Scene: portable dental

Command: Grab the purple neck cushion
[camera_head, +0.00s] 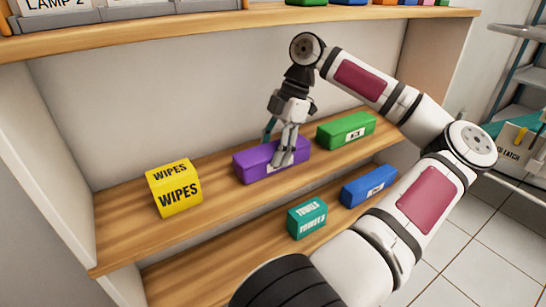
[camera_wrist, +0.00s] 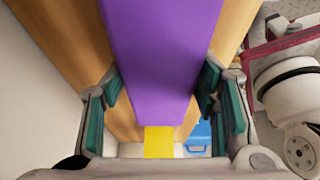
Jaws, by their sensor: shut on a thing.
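The purple neck cushion (camera_head: 252,166) is a long purple block with a white label, lying on the middle wooden shelf between a yellow box and a green one. My gripper (camera_head: 284,152) reaches down over it from above, with its fingers across the block near the middle and partly covering the label. In the wrist view the purple block (camera_wrist: 160,60) runs between the teal finger pads of my gripper (camera_wrist: 162,95), which is shut on it. I cannot tell whether the block still rests fully on the shelf.
A yellow WIPES box (camera_head: 174,188) stands left on the same shelf (camera_head: 118,240). A green box (camera_head: 346,131) lies close on the right. A teal TOWELS box (camera_head: 307,219) and a blue box (camera_head: 369,186) are on the shelf below. An upper shelf (camera_head: 230,22) hangs above.

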